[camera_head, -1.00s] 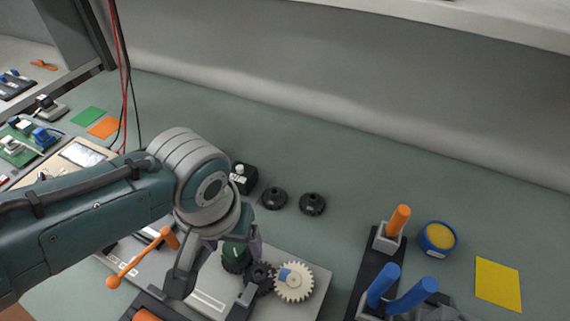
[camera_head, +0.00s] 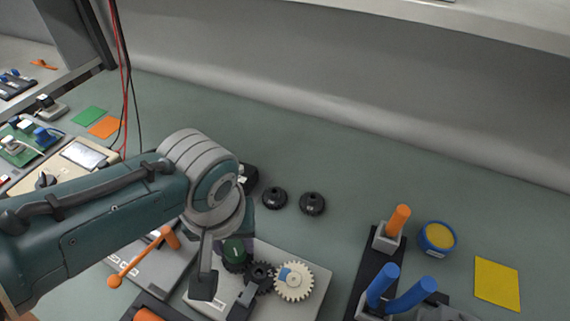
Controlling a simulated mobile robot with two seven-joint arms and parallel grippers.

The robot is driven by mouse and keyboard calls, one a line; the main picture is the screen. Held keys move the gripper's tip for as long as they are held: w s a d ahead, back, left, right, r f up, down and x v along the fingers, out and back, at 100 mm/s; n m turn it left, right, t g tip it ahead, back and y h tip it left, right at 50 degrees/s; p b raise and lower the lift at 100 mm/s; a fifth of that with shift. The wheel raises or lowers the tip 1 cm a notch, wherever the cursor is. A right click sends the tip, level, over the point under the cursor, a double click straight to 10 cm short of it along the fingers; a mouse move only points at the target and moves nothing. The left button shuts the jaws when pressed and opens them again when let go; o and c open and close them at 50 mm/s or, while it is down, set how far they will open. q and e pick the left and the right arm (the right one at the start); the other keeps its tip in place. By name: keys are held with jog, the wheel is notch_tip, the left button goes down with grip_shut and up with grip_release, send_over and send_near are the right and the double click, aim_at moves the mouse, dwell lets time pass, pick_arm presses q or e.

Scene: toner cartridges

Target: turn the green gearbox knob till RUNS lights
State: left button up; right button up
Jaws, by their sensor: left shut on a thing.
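The green gearbox knob (camera_head: 234,250) stands on the grey gearbox plate (camera_head: 312,257), left of a small dark gear (camera_head: 261,274) and a cream gear (camera_head: 294,283) with a blue mark. My left gripper (camera_head: 226,256) points down over the knob and is shut on it, one finger in front and the other mostly hidden behind. The arm and wrist cover part of the plate. I cannot make out a lit RUNS light. My right gripper is not in view.
Two black round parts (camera_head: 274,197) (camera_head: 312,204) lie behind the plate. An orange-handled lever (camera_head: 140,258) stands to the left. At right are a dark stand with orange (camera_head: 399,219) and blue handles (camera_head: 383,285), a blue-yellow tub (camera_head: 437,238) and a yellow sheet (camera_head: 498,283). The back middle is clear.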

pick_arm(q)
jog(key=shift+m, duration=0.7)
jog(key=m, duration=0.3)
jog(key=shift+a+h, duration=0.1)
jog(key=shift+h, duration=0.3)
jog(key=m, duration=0.2)
jog(key=shift+m, duration=0.3)
jog(key=shift+w+f+m+h, duration=0.1)
jog(key=shift+m+h, duration=0.2)
jog(key=shift+m, duration=0.8)
jog(key=m+b, duration=0.1)
jog(key=m, duration=0.3)
jog(key=shift+g+h, duration=0.3)
jog(key=shift+g, duration=0.1)
jog(key=m+b, duration=0.2)
jog(key=m, duration=0.3)
jog(key=shift+g, duration=0.4)
jog(key=shift+m+b, duration=0.65)
jog(key=shift+m, duration=0.55)
